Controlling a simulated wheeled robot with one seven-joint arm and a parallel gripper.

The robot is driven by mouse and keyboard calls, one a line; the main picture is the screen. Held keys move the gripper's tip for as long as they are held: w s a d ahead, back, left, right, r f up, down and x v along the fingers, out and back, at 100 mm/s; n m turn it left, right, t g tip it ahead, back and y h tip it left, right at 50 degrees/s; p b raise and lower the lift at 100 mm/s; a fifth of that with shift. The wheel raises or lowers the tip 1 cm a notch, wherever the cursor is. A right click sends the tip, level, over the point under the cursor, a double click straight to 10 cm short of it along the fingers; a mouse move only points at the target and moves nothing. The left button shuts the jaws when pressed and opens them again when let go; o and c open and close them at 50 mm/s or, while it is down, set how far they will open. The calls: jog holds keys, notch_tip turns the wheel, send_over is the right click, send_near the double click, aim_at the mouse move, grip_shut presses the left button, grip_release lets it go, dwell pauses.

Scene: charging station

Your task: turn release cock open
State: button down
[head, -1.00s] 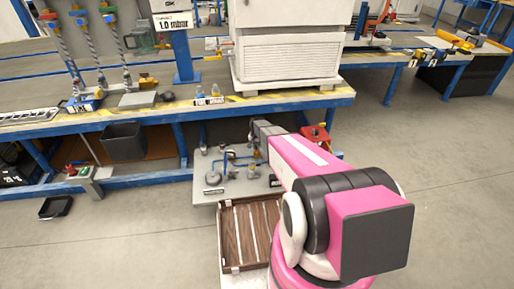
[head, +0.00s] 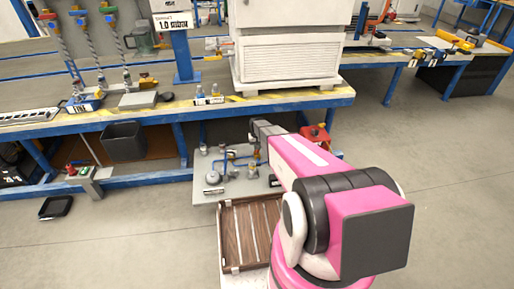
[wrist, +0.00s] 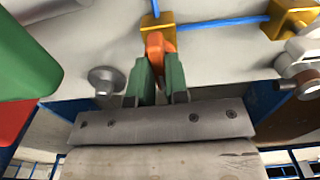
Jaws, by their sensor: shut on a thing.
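The release cock shows in the wrist view as an orange handle (wrist: 157,47) in front of a brass-yellow body (wrist: 157,24) on a pale grey panel (wrist: 215,68). A blue pipe runs right from the body. My gripper (wrist: 160,78) has two green fingers on either side of the orange handle and is shut on it. The fingers hide the handle's lower part. In the head view, the panel (head: 205,197) with its blue pipes lies under the bench, and my arm covers part of it. The fingertips cannot be made out there.
A second brass fitting (wrist: 291,17) and a round metal knob (wrist: 106,80) sit near my gripper. Large green and red parts (wrist: 25,60) fill the left of the wrist view. The bench (head: 150,115) overhangs the panel; a wooden slatted crate (head: 232,235) stands in front.

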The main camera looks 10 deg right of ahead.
jog(key=c, duration=1.1)
grip_release()
jog(key=shift+r, duration=0.15)
notch_tip(320, 180, up, 11)
jog(key=shift+f, duration=0.2)
